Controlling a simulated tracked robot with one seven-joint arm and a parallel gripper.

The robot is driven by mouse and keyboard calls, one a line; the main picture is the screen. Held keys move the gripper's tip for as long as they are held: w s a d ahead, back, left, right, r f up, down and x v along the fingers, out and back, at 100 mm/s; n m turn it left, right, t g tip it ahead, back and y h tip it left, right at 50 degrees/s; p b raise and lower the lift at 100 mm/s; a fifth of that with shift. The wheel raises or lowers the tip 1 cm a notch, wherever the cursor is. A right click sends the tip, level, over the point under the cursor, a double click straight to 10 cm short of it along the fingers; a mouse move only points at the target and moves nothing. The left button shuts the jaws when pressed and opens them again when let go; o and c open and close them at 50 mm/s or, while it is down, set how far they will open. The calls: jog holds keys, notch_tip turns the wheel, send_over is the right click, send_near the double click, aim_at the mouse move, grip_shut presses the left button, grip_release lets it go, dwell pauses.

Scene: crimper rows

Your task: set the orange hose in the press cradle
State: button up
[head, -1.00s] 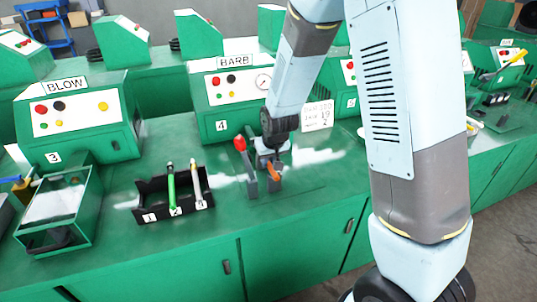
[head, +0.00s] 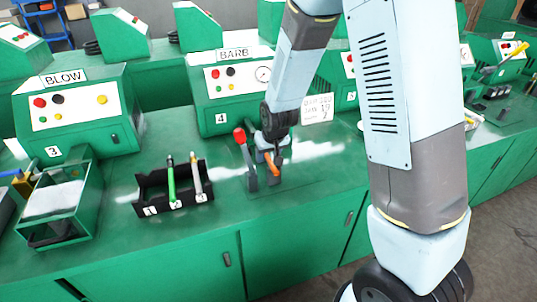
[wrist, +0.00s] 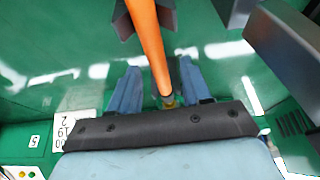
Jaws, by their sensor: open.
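The orange hose (head: 272,163) is at the press cradle (head: 274,180), a pair of grey uprights on the bench before the BARB station. In the wrist view the orange hose (wrist: 147,35) passes over a grey V-shaped cradle part (wrist: 125,22). Its near end, with a brass-coloured fitting, is between the blue fingers. My gripper (wrist: 160,88) is open, with a finger on each side of the hose and gaps showing. In the head view my gripper (head: 268,145) is directly behind the cradle. Whether the hose is fully seated is hard to tell.
A red-knobbed lever (head: 239,135) stands just left of the cradle. A black numbered rack (head: 150,192) holds a green hose (head: 171,182) and a pale hose (head: 196,178); slot 1 is empty. A green bin (head: 85,215) is farther left. The BARB machine (head: 222,100) stands behind.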

jog(key=v, duration=1.3)
jog(key=shift+s+r, duration=0.2)
jog(key=shift+r, duration=0.05)
jog(key=shift+d, duration=0.1)
jog(key=s+d+r+m, duration=0.2)
jog(key=s+d+r, duration=0.5)
jog(key=d+r, duration=0.3)
jog(key=s+d+r, duration=0.3)
jog(key=s, duration=0.3)
jog(key=s+d+r+m+t+h, duration=0.1)
jog(key=s+d+r, duration=0.2)
jog(key=s, duration=0.4)
jog(key=shift+s+d+r, duration=0.25)
jog(key=shift+s+d, duration=0.05)
jog(key=shift+d, duration=0.35)
